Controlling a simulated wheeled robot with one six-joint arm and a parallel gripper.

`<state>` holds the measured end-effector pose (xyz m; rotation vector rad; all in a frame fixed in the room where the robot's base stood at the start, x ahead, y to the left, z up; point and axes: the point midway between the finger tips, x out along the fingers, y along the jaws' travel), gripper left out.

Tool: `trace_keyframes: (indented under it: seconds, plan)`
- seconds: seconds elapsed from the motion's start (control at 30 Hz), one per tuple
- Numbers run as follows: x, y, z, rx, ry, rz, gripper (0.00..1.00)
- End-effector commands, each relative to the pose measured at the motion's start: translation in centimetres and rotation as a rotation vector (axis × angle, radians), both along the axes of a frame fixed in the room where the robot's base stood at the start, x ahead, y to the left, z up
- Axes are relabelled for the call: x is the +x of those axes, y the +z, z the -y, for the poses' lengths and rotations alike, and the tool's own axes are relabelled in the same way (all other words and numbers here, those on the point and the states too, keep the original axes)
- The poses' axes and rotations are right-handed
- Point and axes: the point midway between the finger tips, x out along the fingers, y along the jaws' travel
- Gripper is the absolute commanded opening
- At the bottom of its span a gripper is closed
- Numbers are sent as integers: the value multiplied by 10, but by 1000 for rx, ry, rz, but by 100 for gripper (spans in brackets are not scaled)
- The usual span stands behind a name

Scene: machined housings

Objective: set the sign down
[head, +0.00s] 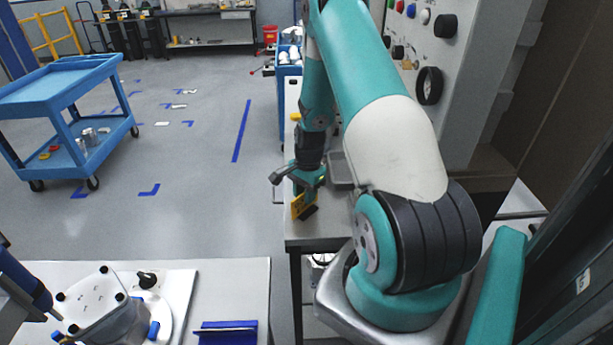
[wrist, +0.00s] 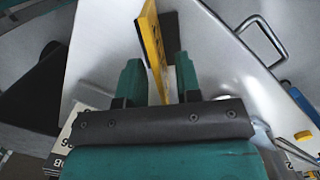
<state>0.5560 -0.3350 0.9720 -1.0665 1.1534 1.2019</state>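The sign is a small yellow plate with a black part (head: 297,207) beside the lower edge of it. In the head view it is just below my gripper (head: 308,185), low over or on the grey bench top; I cannot tell whether it touches. In the wrist view the yellow plate (wrist: 152,45) stands edge-on between the two teal fingers of my gripper (wrist: 158,72). The sign's lower edge is hidden in the wrist view.
The grey bench (head: 318,230) has a grey tray (head: 341,170) just right of my gripper. A control panel (head: 425,50) with knobs rises at the right. A blue cart (head: 70,85) stands farther off.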

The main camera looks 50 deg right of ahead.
Motion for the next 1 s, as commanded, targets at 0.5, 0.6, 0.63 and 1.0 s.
trace_keyframes:
  seconds: [0.5, 0.6, 0.63, 1.0]
  plan:
    - [-1, 92, 11, -1, 0, 1, 32]
    - [-1, 98, 12, 0, 0, 1, 32]
    - [-1, 99, 12, 0, 0, 0, 32]
    - [24, 184, -142, 20, 679, 156, 32]
